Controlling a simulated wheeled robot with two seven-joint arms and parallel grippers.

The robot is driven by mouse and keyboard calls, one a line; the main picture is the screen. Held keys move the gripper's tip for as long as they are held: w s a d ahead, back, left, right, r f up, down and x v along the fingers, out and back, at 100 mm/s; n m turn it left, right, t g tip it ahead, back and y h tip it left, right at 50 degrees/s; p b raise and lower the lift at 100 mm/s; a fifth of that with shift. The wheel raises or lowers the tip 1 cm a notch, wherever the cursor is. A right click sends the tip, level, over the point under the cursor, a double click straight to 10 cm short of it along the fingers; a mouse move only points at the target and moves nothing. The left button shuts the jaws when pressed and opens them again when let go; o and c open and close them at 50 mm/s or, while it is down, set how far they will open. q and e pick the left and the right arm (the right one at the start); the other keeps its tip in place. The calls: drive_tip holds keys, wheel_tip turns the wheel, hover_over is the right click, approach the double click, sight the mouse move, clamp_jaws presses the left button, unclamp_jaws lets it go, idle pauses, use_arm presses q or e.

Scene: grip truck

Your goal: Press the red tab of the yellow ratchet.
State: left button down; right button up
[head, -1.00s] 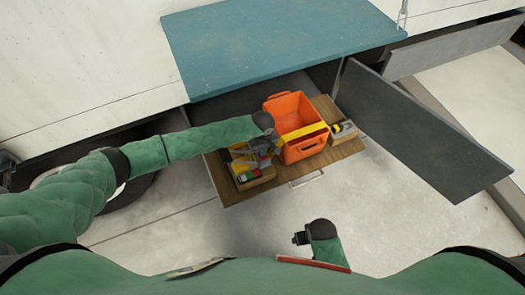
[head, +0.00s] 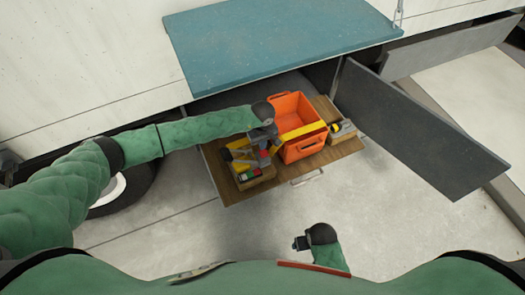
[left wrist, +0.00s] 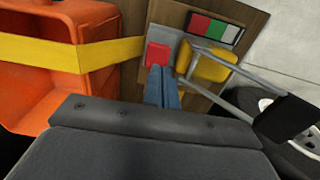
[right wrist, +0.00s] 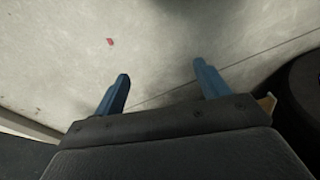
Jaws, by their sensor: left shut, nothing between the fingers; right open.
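The red tab (left wrist: 158,57) shows in the left wrist view near the end of the yellow strap (left wrist: 100,53), which crosses the orange crate (left wrist: 30,80). In the head view the tab (head: 264,153) is a small red patch left of the crate (head: 296,105). The ratchet's body is hard to make out. My left gripper (left wrist: 162,80) is shut and empty. Its blue fingertips lie just below the tab in that view; I cannot tell whether they touch it. In the head view it (head: 271,135) is at the crate's left side. My right gripper (right wrist: 158,78) is open and empty over bare floor.
The crate stands on a wooden drawer (head: 338,151) under a teal top (head: 280,40). A box of tools (head: 255,178) is left of it, a smaller box (head: 344,130) right. A grey door (head: 425,130) hangs open at right. The floor in front is clear.

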sight(263, 152)
use_arm(q)
wheel_tip(263, 152, up, 9)
drive_tip(key=b, duration=0.2)
drive_tip(key=shift+b, duration=0.35)
use_arm(e)
wheel_tip(263, 152, up, 13)
drive_tip(key=shift+r, duration=0.15)
use_arm(q)
drive_tip(key=shift+w, duration=0.1)
use_arm(e)
drive_tip(key=shift+w+a, duration=0.1)
drive_tip(key=shift+w, duration=0.05)
